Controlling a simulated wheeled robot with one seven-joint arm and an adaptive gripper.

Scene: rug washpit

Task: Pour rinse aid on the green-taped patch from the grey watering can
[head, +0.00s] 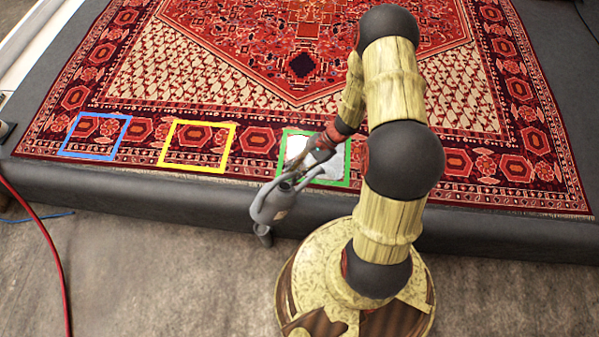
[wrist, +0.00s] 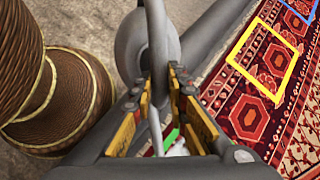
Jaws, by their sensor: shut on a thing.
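The grey watering can (head: 270,205) hangs in front of the platform edge, just left of the green-taped patch. My gripper (head: 296,178) is shut on its handle; the wrist view shows the fingers (wrist: 158,95) on either side of the grey handle bar (wrist: 156,60), with the can's rounded body (wrist: 135,45) beyond. The can looks tilted; I cannot tell where its spout points. The green-taped patch (head: 341,181) lies on the rug's front border, partly hidden by my arm. A whitish area (head: 327,166) covers much of its inside. No falling stream is visible.
A yellow-taped square (head: 197,167) and a blue-taped square (head: 68,150) lie to the left on the patterned rug (head: 240,50). The rug rests on a dark raised platform (head: 120,188). A red hose (head: 55,255) runs along the floor at left.

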